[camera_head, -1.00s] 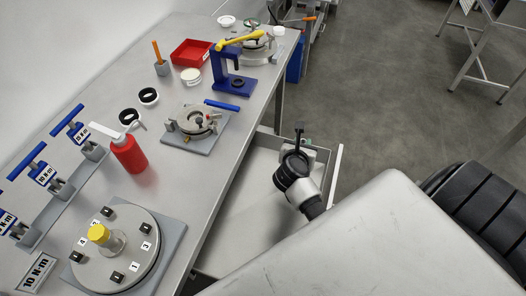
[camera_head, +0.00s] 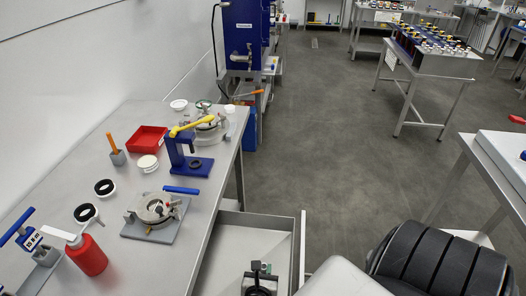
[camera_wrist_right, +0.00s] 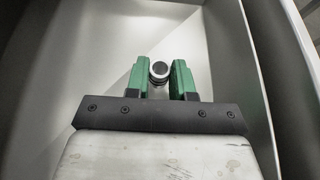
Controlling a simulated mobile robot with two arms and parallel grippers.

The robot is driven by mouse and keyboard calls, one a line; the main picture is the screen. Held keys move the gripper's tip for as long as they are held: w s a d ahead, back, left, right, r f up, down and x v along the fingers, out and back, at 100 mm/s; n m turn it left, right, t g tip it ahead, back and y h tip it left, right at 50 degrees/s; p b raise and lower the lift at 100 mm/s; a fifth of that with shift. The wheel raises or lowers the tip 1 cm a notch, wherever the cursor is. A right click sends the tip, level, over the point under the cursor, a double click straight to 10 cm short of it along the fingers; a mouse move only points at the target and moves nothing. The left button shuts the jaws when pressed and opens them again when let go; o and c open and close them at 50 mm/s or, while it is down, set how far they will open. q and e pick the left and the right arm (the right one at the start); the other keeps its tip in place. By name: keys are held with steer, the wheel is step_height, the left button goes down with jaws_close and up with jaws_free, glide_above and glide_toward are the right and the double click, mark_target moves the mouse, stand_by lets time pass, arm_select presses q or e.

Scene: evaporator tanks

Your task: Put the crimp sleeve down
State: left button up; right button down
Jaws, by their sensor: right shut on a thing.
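The crimp sleeve (camera_wrist_right: 159,71) is a small metal ring-ended cylinder in the right wrist view. It sits between the two green fingers of my right gripper (camera_wrist_right: 160,66), which is shut on it. The sleeve's far end is hidden or too dark to make out. In the head view my right gripper (camera_head: 260,267) is at the bottom edge, over the open grey drawer (camera_head: 240,236). The sleeve cannot be made out there. The drawer's pale floor and walls surround the gripper in the wrist view. My left gripper is not in view.
The workbench (camera_head: 185,235) stands left of the drawer. On it are a clamp fixture (camera_head: 155,210), a blue press (camera_head: 185,155), a red tray (camera_head: 148,139), black rings and a red bottle (camera_head: 88,255). The visible drawer floor is mostly bare. Open floor lies beyond.

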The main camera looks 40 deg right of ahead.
steer(key=shift+f, duration=0.55)
steer(key=shift+f, duration=0.2)
steer(key=c, duration=1)
jaws_free()
steer(key=shift+r, duration=0.1)
steer(key=shift+o, duration=0.2)
